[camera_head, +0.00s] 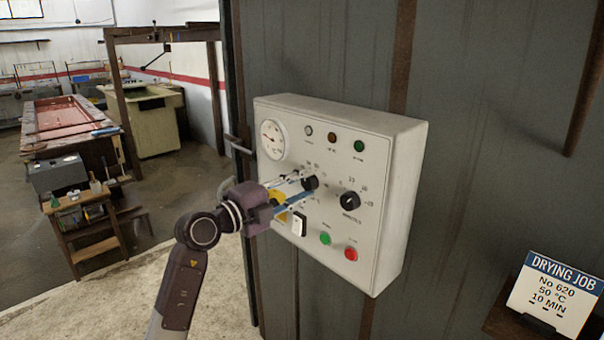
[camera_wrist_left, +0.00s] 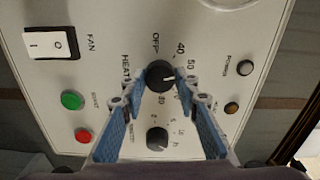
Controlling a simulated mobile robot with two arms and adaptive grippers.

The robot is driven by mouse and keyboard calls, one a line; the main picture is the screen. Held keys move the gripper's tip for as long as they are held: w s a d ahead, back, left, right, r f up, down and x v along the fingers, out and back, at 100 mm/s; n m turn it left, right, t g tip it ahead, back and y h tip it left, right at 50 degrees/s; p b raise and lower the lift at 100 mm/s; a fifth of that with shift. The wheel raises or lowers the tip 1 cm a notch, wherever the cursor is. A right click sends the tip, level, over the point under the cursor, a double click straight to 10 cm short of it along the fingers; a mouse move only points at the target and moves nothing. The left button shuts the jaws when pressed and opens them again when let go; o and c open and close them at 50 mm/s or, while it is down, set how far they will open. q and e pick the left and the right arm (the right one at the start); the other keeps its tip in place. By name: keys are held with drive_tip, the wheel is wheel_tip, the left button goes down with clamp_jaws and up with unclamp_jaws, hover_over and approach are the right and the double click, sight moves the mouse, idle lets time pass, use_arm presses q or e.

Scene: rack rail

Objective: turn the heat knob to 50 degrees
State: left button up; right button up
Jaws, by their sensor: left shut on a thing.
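The heat knob (camera_head: 311,183) is a round black knob on the white control box (camera_head: 395,225). In the left wrist view the heat knob (camera_wrist_left: 160,75) sits between my fingertips, with the HEAT label beside it and OFF, 40 and 50 around it. Its white mark points roughly right, near the 50 side; the exact reading is too small to tell. My left gripper (camera_head: 306,186) is shut on the knob, its blue fingers on either side; it also shows in the left wrist view (camera_wrist_left: 163,78). My right gripper is not in view.
A minutes knob (camera_head: 350,201), green button (camera_head: 325,238), red button (camera_head: 351,253), fan switch (camera_head: 299,224) and round gauge (camera_head: 272,140) share the panel. A job card (camera_head: 556,295) at lower right reads 50 °C, 10 MIN. A door handle (camera_head: 238,144) lies left of the box.

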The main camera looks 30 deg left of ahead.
use_arm(q)
drive_tip(key=shift+n+p, duration=0.5)
drive_tip(key=o, duration=1.1)
drive_tip(key=shift+a, duration=0.1)
drive_tip(key=shift+o, duration=0.2)
drive_tip(key=shift+s, duration=0.2)
drive_tip(key=v, duration=1.1)
drive_tip(key=shift+s+a, duration=0.2)
drive_tip(key=shift+s, duration=0.1)
